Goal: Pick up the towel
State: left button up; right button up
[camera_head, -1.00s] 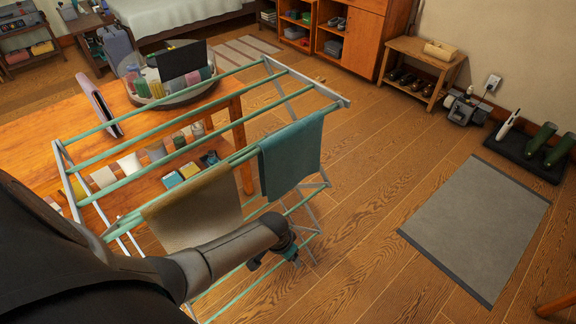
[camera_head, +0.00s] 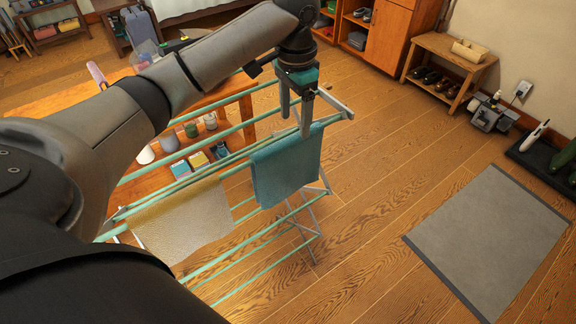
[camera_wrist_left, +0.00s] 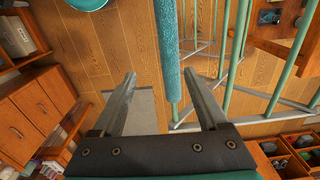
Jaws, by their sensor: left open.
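A teal towel (camera_head: 287,172) hangs folded over the top rail of a drying rack (camera_head: 232,172), near its right end. A beige towel (camera_head: 185,222) hangs on the same rack to its left. My left gripper (camera_head: 295,124) is open and points down at the top edge of the teal towel. In the left wrist view the teal towel (camera_wrist_left: 167,50) shows edge-on as a narrow strip between the open fingers (camera_wrist_left: 160,75), nearer the right one. Whether a finger touches it I cannot tell. My right gripper is in neither view.
A wooden table (camera_head: 55,105) stands behind the rack, partly hidden by my arm. A shoe bench (camera_head: 450,62) stands at the back right. A grey mat (camera_head: 490,240) lies on the floor at right. The floor between rack and mat is clear.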

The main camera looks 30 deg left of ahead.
aim_at(288, 155)
pick_arm(q)
jog(key=shift+w+a+r, duration=0.15)
jog(key=shift+a+r, duration=0.6)
jog(key=shift+r, duration=0.15)
notch_tip(288, 155, down, 15)
jog(key=b, duration=0.1)
jog(key=shift+a, duration=0.15)
jog(key=shift+n, duration=0.3)
grip_shut()
